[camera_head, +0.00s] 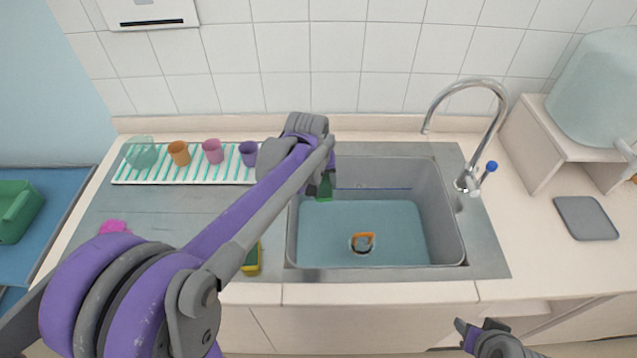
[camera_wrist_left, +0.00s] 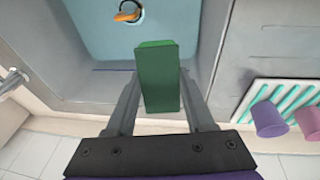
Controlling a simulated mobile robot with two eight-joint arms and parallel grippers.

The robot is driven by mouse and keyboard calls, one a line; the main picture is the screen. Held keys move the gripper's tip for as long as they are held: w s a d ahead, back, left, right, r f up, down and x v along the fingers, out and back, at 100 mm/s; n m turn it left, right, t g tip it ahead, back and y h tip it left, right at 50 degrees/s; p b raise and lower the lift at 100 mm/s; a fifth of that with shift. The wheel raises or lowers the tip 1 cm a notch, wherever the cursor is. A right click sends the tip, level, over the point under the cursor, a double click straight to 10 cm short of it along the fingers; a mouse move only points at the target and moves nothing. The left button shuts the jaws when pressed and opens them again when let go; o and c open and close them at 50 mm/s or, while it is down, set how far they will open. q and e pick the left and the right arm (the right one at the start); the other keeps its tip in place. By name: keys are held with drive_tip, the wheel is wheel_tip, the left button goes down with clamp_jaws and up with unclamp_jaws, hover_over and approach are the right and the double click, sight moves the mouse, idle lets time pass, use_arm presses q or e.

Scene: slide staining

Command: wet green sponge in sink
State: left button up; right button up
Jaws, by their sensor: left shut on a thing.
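My left gripper (camera_head: 322,178) is shut on a green sponge (camera_head: 325,190) at the back left part of the sink. In the left wrist view the sponge (camera_wrist_left: 158,82) stands upright between the two fingers of the left gripper (camera_wrist_left: 160,95). The grey sink (camera_head: 447,215) holds blue water (camera_head: 390,220). I cannot tell whether the sponge touches the water. My right gripper (camera_head: 468,332) shows at the bottom right, in front of the counter and away from the sink; its jaw opening is unclear.
An orange-handled item (camera_head: 363,242) sits in the sink. A tall faucet (camera_head: 465,180) stands to its right. A striped mat (camera_head: 200,174) bears several cups. A yellow and green sponge (camera_head: 251,260) lies left of the sink, partly behind my arm. The right counter has free room.

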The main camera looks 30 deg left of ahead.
use_arm(q)
drive_tip(key=shift+w+d, duration=0.3)
drive_tip(key=shift+w, duration=0.1)
drive_tip(key=shift+w+d+f, duration=0.1)
drive_tip(key=shift+f, duration=0.1)
drive_tip(key=shift+s+f+b, duration=0.25)
drive_tip(key=shift+f+b, duration=0.25)
drive_tip(key=shift+f, duration=0.45)
wheel_tip(320, 180, down, 21)
drive_tip(key=b, duration=1.3)
drive_tip(key=shift+r, duration=0.15)
use_arm(e)
drive_tip(key=s+f, duration=0.2)
drive_tip(key=f, duration=0.6)
drive_tip(key=s+f+g, duration=0.1)
drive_tip(key=s+f, duration=0.1)
drive_tip(key=f, duration=0.7)
drive_tip(key=shift+s+d, duration=0.15)
drive_tip(key=shift+s, duration=0.2)
use_arm(q)
drive_tip(key=shift+w, duration=0.1)
